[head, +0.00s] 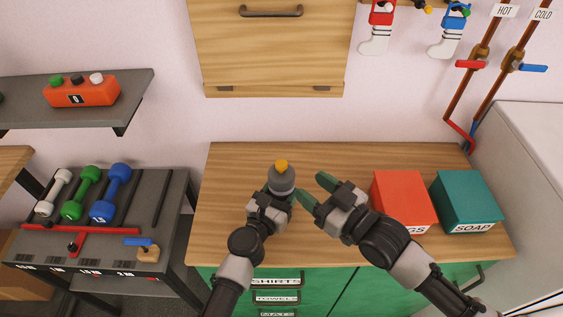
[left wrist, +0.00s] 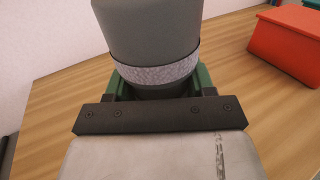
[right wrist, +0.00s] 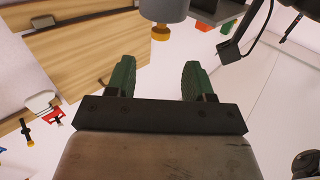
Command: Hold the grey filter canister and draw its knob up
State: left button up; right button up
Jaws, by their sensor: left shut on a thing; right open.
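The grey filter canister (head: 281,183) is upright over the wooden counter, with its yellow-orange knob (head: 281,165) on top. My left gripper (head: 275,203) is shut around its lower part. In the left wrist view the green fingers lie on both sides of the canister (left wrist: 148,35), by a pale speckled band. Its base is hidden, so I cannot tell whether it touches the counter. My right gripper (head: 317,191) is open and empty, just right of the canister. In the right wrist view the knob (right wrist: 160,32) shows inverted at the top, beyond and between the open fingers, not touched.
A red box (head: 403,195) and a teal soap box (head: 466,197) stand on the counter (head: 230,180) to the right. A dumbbell rack (head: 150,215) stands left of the counter. A wooden cabinet (head: 270,50) hangs above. The counter left of the canister is clear.

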aim_at(286, 167)
jog(key=x, duration=0.9)
jog(key=shift+w+a+f, duration=0.1)
jog(key=shift+w+a, duration=0.15)
grip_shut()
